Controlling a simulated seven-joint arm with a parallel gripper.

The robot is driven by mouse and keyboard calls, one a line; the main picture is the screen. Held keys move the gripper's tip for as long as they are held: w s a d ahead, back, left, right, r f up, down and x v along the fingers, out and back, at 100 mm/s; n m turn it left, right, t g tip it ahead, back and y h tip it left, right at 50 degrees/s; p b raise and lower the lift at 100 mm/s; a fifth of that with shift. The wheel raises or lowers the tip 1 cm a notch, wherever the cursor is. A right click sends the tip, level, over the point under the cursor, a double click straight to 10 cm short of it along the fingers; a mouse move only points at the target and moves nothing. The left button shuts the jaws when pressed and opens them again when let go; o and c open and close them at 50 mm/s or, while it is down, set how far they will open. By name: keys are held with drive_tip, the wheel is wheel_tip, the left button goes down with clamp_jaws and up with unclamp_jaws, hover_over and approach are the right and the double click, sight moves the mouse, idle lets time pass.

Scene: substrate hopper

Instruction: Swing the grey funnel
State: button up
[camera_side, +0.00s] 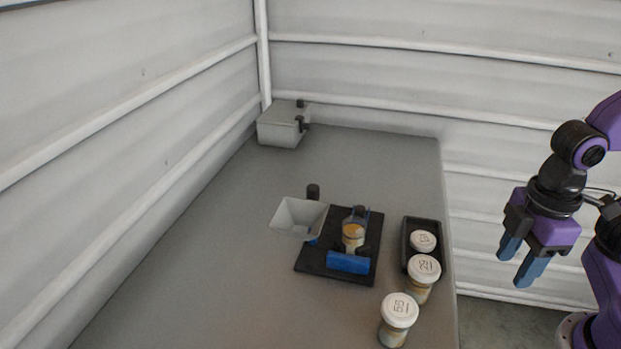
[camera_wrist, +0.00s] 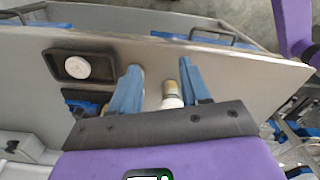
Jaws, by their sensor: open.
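The grey funnel (camera_side: 298,218) is a square, wide-mouthed hopper in the side view. It hangs out to the left of a black base plate (camera_side: 312,266), off to the side of the jar (camera_side: 353,236) that stands on the plate behind a blue block (camera_side: 348,263). A black knob (camera_side: 313,191) rises just behind the funnel. My gripper (camera_side: 516,268) is off the table's right side, far from the funnel, with blue fingers apart and nothing between them. In the wrist view my gripper (camera_wrist: 161,72) points over the table; the funnel cannot be made out there.
A white-lidded jar (camera_side: 423,241) sits in a black tray (camera_side: 407,262). Two more jars (camera_side: 424,270) (camera_side: 398,312) stand in front of it, near the table's right edge. A grey box (camera_side: 278,132) stands at the back corner. The table left of the funnel is clear.

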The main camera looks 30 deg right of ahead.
drive_tip(key=w+a+r+m, duration=0.1)
drive_tip(key=w+a+r, duration=0.2)
drive_tip(key=w+a, duration=0.45)
drive_tip(key=w+a+r+m, duration=0.15)
drive_tip(key=w+a, duration=0.25)
drive_tip(key=w, duration=0.6)
drive_tip(key=r, duration=0.2)
hover_over(313, 187)
drive_tip(key=shift+s+f+m, duration=0.15)
drive_tip(key=shift+s+m, duration=0.2)
drive_tip(key=shift+s, duration=0.1)
drive_tip(key=shift+w, duration=0.5)
wheel_tip(313, 187, down, 9)
drive_tip(key=shift+r, duration=0.15)
drive_tip(key=m, duration=0.4)
drive_tip(key=shift+r+m, duration=0.1)
drive_tip(key=shift+m, duration=0.2)
drive_tip(key=m, duration=0.4)
drive_tip(key=shift+m, duration=0.3)
drive_tip(key=m, duration=0.4)
drive_tip(key=shift+m, duration=0.3)
drive_tip(key=m, duration=0.4)
